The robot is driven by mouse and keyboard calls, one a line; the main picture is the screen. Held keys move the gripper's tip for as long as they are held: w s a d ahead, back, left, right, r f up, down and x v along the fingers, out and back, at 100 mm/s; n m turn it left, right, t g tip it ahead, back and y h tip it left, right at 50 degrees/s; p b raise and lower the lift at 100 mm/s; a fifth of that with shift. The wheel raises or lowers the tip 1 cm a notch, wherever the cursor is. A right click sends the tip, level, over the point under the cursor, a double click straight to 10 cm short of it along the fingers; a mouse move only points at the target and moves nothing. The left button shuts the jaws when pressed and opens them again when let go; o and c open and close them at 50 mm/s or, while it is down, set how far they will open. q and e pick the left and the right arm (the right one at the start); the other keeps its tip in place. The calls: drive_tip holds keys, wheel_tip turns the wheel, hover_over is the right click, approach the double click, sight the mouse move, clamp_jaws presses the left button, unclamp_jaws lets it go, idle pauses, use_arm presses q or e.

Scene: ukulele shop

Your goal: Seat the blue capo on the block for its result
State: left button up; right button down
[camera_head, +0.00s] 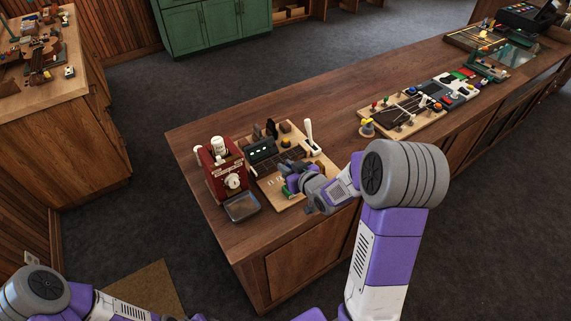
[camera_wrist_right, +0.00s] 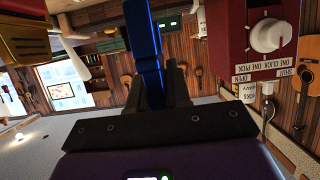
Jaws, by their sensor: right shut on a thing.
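The blue capo (camera_wrist_right: 146,42) shows in the right wrist view as a long blue bar rising from between my right gripper's dark fingers. My right gripper (camera_wrist_right: 158,82) is shut on it. In the head view my right gripper (camera_head: 290,186) is over the front part of a light wooden board (camera_head: 268,187) on the counter. The arm and gripper hide part of that board, and I cannot clearly pick out the capo or the block there. A dark box with green lights (camera_head: 261,148) stands at the board's back. My left gripper is out of view.
A red machine with a white knob (camera_head: 233,181) stands close left of the board, with a dark tray (camera_head: 242,208) before it. A white-handled lever (camera_head: 309,133) stands at the board's back right. Another board with pegs (camera_head: 403,112) lies farther right. Bare counter (camera_head: 335,100) lies behind.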

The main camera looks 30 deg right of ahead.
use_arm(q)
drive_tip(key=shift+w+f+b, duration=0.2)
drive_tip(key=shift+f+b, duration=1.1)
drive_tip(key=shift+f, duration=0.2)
use_arm(e)
drive_tip(key=shift+w+f, duration=0.2)
drive_tip(key=shift+f, duration=2.1)
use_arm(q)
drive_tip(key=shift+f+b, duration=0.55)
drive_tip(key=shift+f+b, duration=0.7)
use_arm(e)
drive_tip(key=shift+f, duration=0.6)
drive_tip(key=c, duration=1.4)
unclamp_jaws()
drive_tip(key=shift+o, duration=0.2)
